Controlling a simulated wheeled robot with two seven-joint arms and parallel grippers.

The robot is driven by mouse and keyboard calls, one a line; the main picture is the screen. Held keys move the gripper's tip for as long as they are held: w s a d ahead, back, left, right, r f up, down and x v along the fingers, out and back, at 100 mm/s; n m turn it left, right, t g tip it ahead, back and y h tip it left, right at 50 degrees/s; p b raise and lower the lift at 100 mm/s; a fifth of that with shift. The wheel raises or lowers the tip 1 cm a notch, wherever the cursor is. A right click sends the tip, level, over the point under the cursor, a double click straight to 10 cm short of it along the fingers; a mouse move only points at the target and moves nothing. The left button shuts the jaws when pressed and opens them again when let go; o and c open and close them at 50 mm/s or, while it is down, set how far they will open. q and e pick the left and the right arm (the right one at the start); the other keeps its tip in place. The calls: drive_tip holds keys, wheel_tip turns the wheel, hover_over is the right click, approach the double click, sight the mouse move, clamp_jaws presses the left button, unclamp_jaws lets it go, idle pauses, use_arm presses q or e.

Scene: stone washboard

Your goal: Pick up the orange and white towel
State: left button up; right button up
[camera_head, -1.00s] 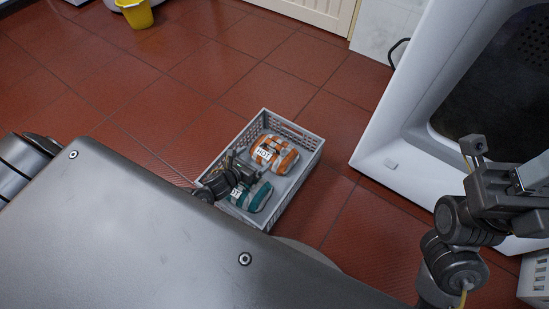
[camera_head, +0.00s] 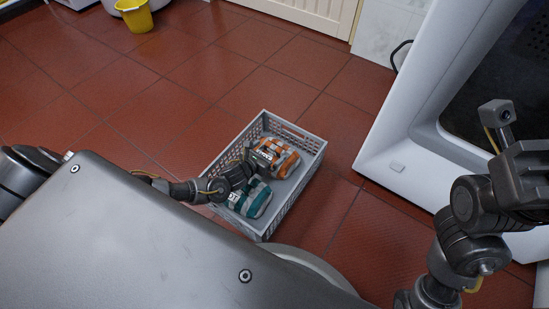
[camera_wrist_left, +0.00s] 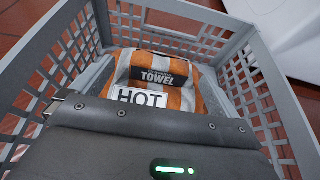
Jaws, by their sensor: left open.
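The orange and white towel (camera_head: 288,164) lies folded in the far part of a grey crate (camera_head: 318,150). In the left wrist view the towel (camera_wrist_left: 190,98) fills the middle, with a black "TOWEL" band and a white "HOT" label. My left gripper (camera_head: 262,159) is open above the towel's near left side and partly covers it. Whether its fingers touch the towel cannot be told. My gripper's body hides the towel's near part in the wrist view. My right gripper (camera_head: 528,165) is at the far right, away from the crate; its finger opening is unclear.
A teal and white towel (camera_head: 256,200) lies in the near part of the crate, under my left arm. The crate's perforated walls rise around both towels. A white machine (camera_head: 400,150) stands to the right. A yellow bucket (camera_head: 136,17) is far left. Red tiled floor behind the crate is clear.

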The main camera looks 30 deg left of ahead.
use_arm(q)
drive_tip(key=shift+b+x, duration=0.55)
drive_tip(key=shift+x, duration=0.7)
drive_tip(key=shift+w+d, duration=0.1)
drive_tip(key=shift+c, duration=0.4)
drive_tip(key=c, duration=1.9)
drive_tip(key=shift+c, duration=0.8)
